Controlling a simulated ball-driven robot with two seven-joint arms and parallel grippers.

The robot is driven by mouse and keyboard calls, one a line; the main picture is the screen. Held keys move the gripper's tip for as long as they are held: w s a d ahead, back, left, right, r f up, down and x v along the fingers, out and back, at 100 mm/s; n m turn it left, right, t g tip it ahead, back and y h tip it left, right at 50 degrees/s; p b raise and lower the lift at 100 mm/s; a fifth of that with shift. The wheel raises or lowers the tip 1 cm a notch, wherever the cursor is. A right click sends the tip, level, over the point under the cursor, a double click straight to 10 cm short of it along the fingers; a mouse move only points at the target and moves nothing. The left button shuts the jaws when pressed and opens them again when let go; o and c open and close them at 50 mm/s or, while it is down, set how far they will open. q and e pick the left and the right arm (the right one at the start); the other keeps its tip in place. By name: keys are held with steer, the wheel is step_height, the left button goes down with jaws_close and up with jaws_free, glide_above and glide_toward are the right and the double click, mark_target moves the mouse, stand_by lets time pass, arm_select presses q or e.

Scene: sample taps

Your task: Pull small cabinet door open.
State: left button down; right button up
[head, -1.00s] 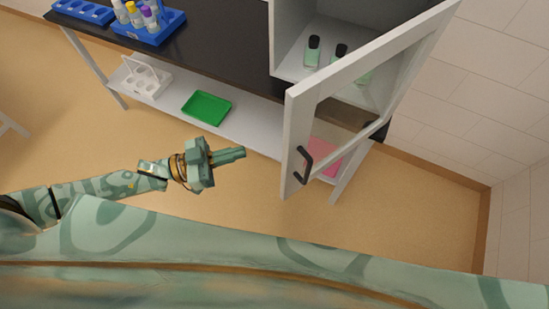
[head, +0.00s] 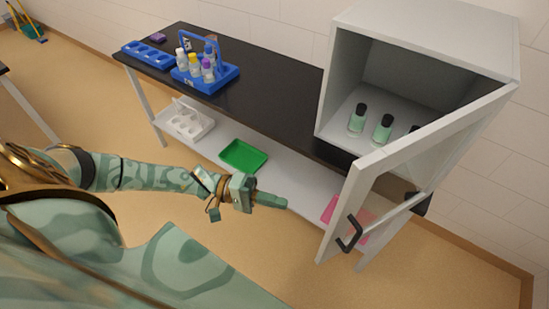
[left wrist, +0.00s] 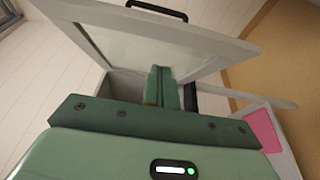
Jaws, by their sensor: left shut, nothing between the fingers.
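The small white cabinet (head: 425,40) stands on the right end of the black bench top. Its glazed door (head: 352,192) is swung wide open toward me, and its black handle (head: 349,234) is near the free edge. The door also shows in the left wrist view (left wrist: 85,38), with the handle (left wrist: 157,10) at the top. My left gripper (head: 284,203) is shut and empty, left of the door and apart from the handle. Its closed fingers show in the left wrist view (left wrist: 161,88). My right gripper is not in view.
A blue rack (head: 205,80) with several vials and a blue holder (head: 148,54) are on the bench. The lower shelf holds a green tray (head: 243,155), a white caddy (head: 190,123) and a pink item (head: 334,211). The floor in front is clear.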

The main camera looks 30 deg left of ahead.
arm_select(q)
steer(key=d+p, duration=0.2)
steer(key=d, duration=0.7)
steer(key=shift+d, duration=0.4)
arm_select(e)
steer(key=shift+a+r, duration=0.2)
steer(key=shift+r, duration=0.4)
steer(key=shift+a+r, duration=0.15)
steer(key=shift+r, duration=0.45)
arm_select(q)
steer(key=shift+s, duration=0.1)
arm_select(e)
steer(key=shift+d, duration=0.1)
